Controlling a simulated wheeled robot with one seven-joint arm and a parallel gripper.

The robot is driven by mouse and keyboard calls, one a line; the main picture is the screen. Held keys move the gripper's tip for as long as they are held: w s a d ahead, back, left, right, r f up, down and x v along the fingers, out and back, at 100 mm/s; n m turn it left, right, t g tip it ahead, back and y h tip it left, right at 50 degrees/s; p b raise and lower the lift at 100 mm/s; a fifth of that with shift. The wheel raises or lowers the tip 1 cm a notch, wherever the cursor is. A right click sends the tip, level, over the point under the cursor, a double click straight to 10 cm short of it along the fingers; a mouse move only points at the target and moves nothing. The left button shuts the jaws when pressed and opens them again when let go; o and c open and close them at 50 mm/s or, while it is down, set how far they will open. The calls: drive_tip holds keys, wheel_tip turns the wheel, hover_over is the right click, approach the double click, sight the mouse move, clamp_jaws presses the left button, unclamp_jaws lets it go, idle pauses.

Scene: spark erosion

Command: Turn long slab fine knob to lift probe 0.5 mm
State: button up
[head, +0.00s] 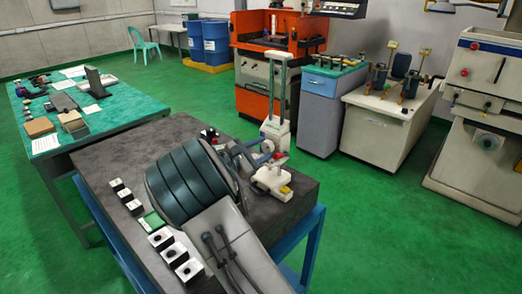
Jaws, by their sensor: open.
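The dark stone slab (115,168) rests on a blue frame in the foreground. Toward its far right edge stands a pale measuring stand with an upright column (283,95) and a cream base (271,182) bearing a yellow patch. A small round dial-like part (267,146) shows beside the column. Small grey metal parts lie just left of it, partly behind my arm; I cannot tell which is the fine knob or the probe. A small red and black item (208,134) sits at the slab's back edge.
Several small white-and-black blocks (161,239) and a green-edged piece (151,221) lie along the slab's left side. A green-topped table (115,107) with boxes and papers adjoins at left. An orange machine (262,75) stands behind.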

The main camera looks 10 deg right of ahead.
drive_tip(key=b+v, duration=0.2)
drive_tip(key=v, duration=1.1)
drive_tip(key=shift+s+a+b, duration=0.15)
drive_tip(key=shift+a+b, duration=0.2)
drive_tip(key=shift+a, duration=0.05)
drive_tip(key=s+d+f+m+g+y, duration=0.3)
drive_tip(key=s+d+m+g+y, duration=0.4)
drive_tip(key=s+d, duration=0.7)
drive_tip(key=s+a+m+t+y, duration=0.1)
drive_tip(key=s+m+y, duration=0.7)
drive_tip(key=s, duration=0.8)
drive_tip(key=shift+a+f+m, duration=0.25)
drive_tip(key=shift+a+m, duration=0.05)
drive_tip(key=shift+m, duration=1.4)
